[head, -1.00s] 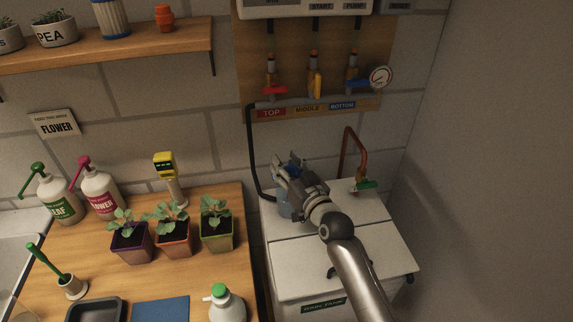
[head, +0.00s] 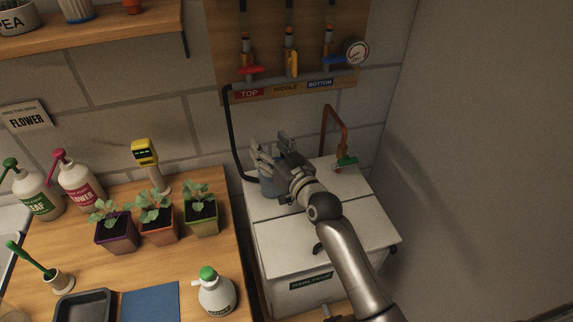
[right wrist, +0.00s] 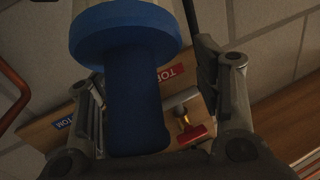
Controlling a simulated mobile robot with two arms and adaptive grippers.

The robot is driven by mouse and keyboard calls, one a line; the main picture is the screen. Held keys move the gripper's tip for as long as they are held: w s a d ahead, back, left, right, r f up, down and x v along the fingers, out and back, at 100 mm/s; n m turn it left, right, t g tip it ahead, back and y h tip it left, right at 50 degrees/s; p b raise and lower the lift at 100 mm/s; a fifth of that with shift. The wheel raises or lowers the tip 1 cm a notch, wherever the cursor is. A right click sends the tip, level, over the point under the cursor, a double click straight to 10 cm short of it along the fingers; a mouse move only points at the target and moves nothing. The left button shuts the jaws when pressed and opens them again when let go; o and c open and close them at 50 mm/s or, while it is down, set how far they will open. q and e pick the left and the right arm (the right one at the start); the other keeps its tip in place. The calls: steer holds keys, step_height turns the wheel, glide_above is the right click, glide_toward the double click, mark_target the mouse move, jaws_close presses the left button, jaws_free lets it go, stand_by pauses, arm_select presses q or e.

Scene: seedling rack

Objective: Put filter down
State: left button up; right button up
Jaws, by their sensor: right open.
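The filter (head: 268,182) is a blue cylinder with a wide blue and pale end. In the head view it stands on the white tank lid, partly hidden behind my right gripper (head: 271,150). In the right wrist view the filter (right wrist: 138,100) fills the middle, between the two spread fingers of my right gripper (right wrist: 150,95). A gap shows between the filter and the right finger; contact on the left side is hard to tell. My right gripper is open. My left gripper is out of view.
The white tank (head: 345,228) has free lid space on its right. Potted seedlings (head: 157,222) stand on the wooden bench. Valves (head: 290,64) are on the wall.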

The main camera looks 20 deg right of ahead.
steer(key=b+v, duration=0.1)
steer(key=v, duration=0.9)
steer(key=shift+s, duration=0.2)
steer(key=shift+s, duration=0.1)
